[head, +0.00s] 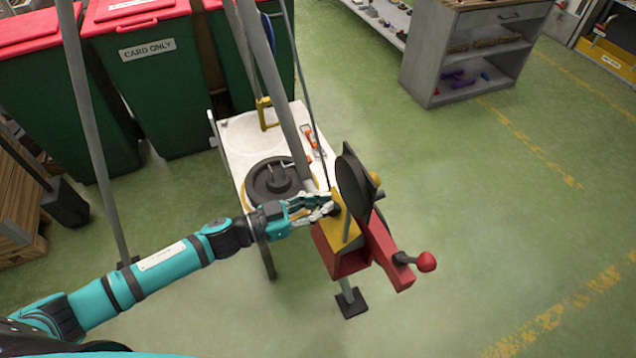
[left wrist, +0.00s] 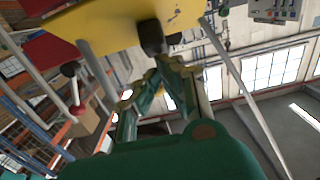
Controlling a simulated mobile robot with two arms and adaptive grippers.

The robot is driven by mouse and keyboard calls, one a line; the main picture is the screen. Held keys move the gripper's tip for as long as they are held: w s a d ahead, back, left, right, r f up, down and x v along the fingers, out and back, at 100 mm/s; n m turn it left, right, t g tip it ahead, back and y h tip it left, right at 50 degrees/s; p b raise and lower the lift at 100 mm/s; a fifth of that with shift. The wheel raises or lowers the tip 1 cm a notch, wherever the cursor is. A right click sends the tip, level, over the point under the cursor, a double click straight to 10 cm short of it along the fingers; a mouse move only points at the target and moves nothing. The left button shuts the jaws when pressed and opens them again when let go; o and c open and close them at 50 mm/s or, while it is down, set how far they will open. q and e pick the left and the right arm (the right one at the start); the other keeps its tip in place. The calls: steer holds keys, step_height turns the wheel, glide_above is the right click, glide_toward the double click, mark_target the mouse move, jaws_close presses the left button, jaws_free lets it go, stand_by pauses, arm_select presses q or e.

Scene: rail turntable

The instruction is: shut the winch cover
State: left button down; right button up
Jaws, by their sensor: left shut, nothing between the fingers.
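The winch is a red housing (head: 345,262) with a dark round disc (head: 352,180) on top and a red-knobbed crank (head: 426,262) at its right. Its yellow cover (head: 347,232) lies against the housing; I cannot tell how far open it is. My left gripper (head: 328,208) is shut and empty at the cover's left edge. In the left wrist view the yellow cover (left wrist: 125,27) spans the top, with a black knob (left wrist: 152,38) just above my left fingertips (left wrist: 163,65). Whether they touch is unclear. My right gripper is not in view.
A white table (head: 235,135) with a dark turntable wheel (head: 277,182) stands behind the winch. Grey poles rise near my left arm. Green bins with red lids (head: 155,75) stand at the back left, and a grey cabinet (head: 470,55) at the back right. The floor to the right is clear.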

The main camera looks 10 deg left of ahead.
mark_target(341, 207)
arm_select(q)
steer(key=shift+w+d, duration=0.15)
steer(key=shift+d, duration=0.1)
steer(key=shift+w+d+f+p, duration=0.3)
steer(key=shift+w+d, duration=0.2)
steer(key=shift+d, duration=0.25)
steer(key=shift+w+d+f, duration=0.55)
steer(key=shift+w+d, duration=0.1)
steer(key=shift+d, duration=0.25)
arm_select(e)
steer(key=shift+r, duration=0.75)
